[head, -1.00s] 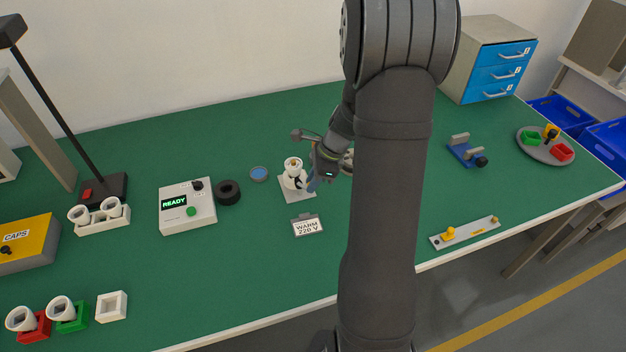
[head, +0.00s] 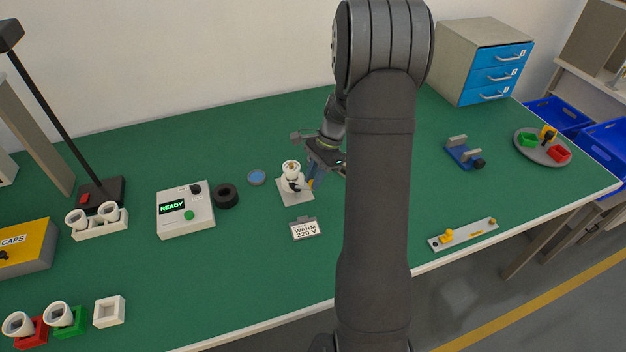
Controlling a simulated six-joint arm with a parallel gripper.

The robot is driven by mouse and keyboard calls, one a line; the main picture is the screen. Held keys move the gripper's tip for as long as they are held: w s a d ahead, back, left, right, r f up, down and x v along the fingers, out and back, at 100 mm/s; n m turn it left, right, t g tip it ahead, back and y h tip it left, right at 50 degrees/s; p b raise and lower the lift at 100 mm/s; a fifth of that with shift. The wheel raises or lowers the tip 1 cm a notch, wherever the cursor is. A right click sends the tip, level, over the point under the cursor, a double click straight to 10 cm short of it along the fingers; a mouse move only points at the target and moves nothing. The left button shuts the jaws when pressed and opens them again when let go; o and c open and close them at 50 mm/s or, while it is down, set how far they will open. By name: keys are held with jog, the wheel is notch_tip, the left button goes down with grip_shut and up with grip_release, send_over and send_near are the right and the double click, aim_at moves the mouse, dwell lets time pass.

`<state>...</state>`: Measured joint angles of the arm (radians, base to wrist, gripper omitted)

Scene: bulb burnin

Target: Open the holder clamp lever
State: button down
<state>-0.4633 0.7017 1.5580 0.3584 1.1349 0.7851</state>
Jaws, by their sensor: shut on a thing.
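The lamp holder (head: 291,181) is a white socket on a pale square base plate, left of my arm in the head view. A small dark clamp lever (head: 298,186) shows at its right side, partly hidden by my fingers. My gripper (head: 309,184) comes down from the upper right, its blue fingers low at the holder's right side. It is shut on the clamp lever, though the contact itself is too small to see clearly. The holder stands upright on its plate.
A "WARM 220 V" card (head: 305,229) stands in front of the holder. A blue disc (head: 256,177), a black ring (head: 226,196) and a white READY box (head: 186,210) are to the left. A blue fixture (head: 464,153) is right of my arm. Green table is clear between them.

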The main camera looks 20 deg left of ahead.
jog(key=n, duration=0.2)
jog(key=w+a+n+h, duration=0.1)
jog(key=n, duration=0.1)
jog(key=w+n+h, duration=0.1)
jog(key=shift+a+n, duration=0.2)
jog(key=shift+n, duration=0.2)
dwell(0.4)
jog(key=c, duration=1.3)
grip_release()
jog(key=shift+c, duration=0.2)
jog(key=shift+r, duration=0.1)
jog(key=v, duration=1.7)
jog(key=shift+w+a, duration=0.25)
jog(key=shift+w, duration=0.2)
jog(key=x, duration=1.7)
jog(key=shift+s+d, duration=0.2)
jog(key=shift+s, duration=0.25)
